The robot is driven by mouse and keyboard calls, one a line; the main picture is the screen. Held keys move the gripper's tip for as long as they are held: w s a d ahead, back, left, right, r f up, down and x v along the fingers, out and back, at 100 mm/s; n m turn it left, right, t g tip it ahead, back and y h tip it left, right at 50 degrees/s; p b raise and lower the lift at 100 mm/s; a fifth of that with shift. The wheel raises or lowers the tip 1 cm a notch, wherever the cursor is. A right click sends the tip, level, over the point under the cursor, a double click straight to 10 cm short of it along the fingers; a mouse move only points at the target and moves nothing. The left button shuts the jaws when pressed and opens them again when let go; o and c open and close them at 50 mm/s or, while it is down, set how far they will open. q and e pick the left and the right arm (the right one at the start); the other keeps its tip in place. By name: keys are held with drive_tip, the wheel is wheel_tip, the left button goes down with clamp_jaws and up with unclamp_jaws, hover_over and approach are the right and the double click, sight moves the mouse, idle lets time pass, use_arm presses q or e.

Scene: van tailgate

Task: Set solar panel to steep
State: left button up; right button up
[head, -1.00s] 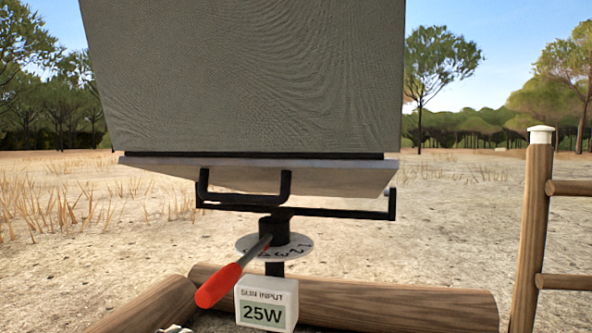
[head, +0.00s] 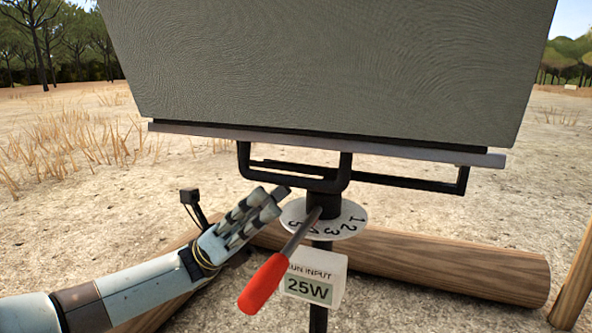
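The solar panel (head: 335,65) shows as a large grey tilted slab filling the upper middle of the head view, with a pale edge strip (head: 310,143). A black bracket (head: 345,175) carries it on a post above a white numbered dial (head: 346,222). A lever with a red handle (head: 264,284) slants from the post toward me, down and left. A sign (head: 316,279) below reads "SUN INPUT 25W". My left gripper (head: 278,202) is just left of the dial and bracket, above the lever handle. Its fingers look close together, and their gap is unclear. My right gripper is out of view.
A log (head: 440,263) lies behind the post, and another lies partly behind my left arm. A wooden post (head: 575,285) stands at the right edge. Open sandy ground with dry grass (head: 75,140) lies to the left.

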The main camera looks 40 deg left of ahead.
sight(293, 180)
use_arm(q)
drive_tip(key=x, duration=0.5)
drive_tip(key=shift+d+r+p, duration=0.1)
drive_tip(key=shift+r+p, duration=0.05)
drive_tip(key=shift+p, duration=0.15)
clamp_jaws()
